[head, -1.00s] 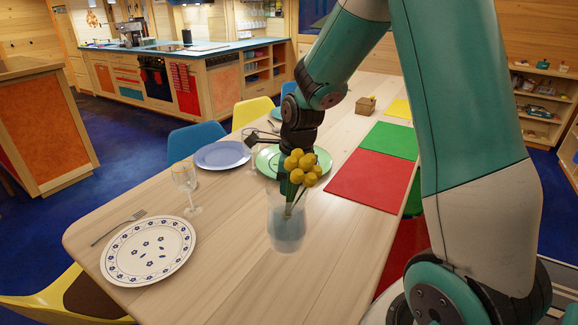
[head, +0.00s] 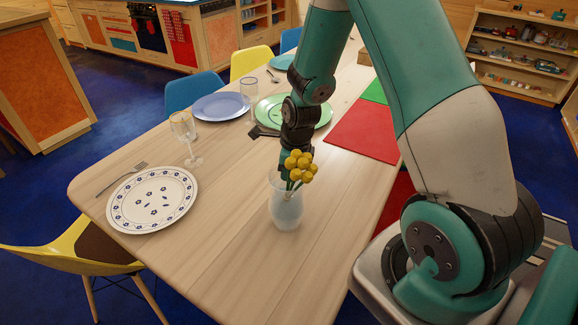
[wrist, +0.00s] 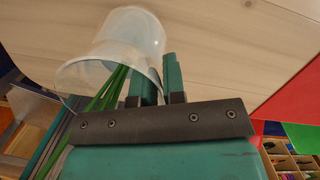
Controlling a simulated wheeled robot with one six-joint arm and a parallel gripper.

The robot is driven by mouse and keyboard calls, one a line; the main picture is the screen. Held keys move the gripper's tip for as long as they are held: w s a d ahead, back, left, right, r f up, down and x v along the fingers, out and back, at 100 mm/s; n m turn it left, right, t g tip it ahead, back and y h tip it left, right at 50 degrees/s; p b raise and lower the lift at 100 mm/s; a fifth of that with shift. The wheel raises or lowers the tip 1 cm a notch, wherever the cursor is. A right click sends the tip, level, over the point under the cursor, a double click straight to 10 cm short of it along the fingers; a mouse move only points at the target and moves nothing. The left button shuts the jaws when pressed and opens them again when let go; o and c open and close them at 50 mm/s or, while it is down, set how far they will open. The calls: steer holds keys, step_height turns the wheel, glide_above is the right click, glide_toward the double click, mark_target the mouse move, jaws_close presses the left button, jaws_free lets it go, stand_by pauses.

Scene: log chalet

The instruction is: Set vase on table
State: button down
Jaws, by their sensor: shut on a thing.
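A frosted, see-through vase (head: 286,207) with yellow round flowers (head: 299,167) stands upright in the head view, over the near part of the wooden table (head: 240,262). My gripper (head: 289,174) is at the vase's upper part, behind the flowers, and its fingertips are mostly hidden there. In the wrist view the vase (wrist: 112,48) and its green stems (wrist: 112,88) lie beside my gripper's fingers (wrist: 162,82), which are closed on the vase's wall. I cannot tell whether the vase's base touches the table.
A patterned white plate (head: 152,200), a fork (head: 122,178) and a wine glass (head: 185,132) are left of the vase. A blue plate (head: 221,107), a tumbler (head: 249,92) and a green plate (head: 270,108) lie beyond. Red mats (head: 362,136) are at right. The table's near middle is bare.

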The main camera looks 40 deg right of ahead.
steer(key=c, duration=1.6)
jaws_free()
steer(key=shift+f, duration=0.1)
steer(key=o, duration=0.4)
steer(key=r, duration=0.4)
steer(key=s+r, duration=0.1)
steer(key=r, duration=0.3)
steer(key=d+r, duration=0.1)
steer(key=r, duration=0.3)
steer(key=shift+s+r+b, duration=0.1)
steer(key=shift+s+b, duration=0.1)
steer(key=shift+b, duration=0.15)
